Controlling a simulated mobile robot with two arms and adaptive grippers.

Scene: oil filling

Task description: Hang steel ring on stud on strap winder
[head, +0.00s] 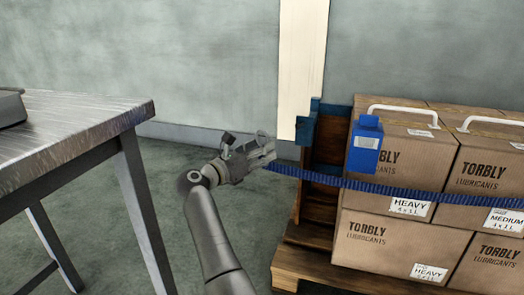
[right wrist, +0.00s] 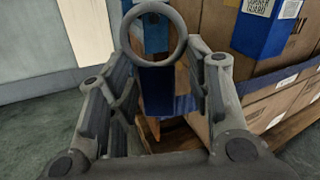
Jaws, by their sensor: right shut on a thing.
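My right gripper (head: 268,154) is beside the left end of the pallet load, shut on the steel ring. In the right wrist view the grey ring (right wrist: 181,50) stands upright between the fingertips, its opening facing the camera. A blue strap (head: 400,191) runs from the boxes to the gripper. Blue metal parts (head: 305,130) sit on the wooden end frame, just right of the gripper; they may be the strap winder. A blue surface (right wrist: 157,90) shows behind the ring in the right wrist view. My left gripper is out of view.
Cardboard boxes (head: 385,240) are stacked on a wooden pallet (head: 315,262) at the right. A metal table (head: 70,125) is at the left. Open floor lies between table and pallet.

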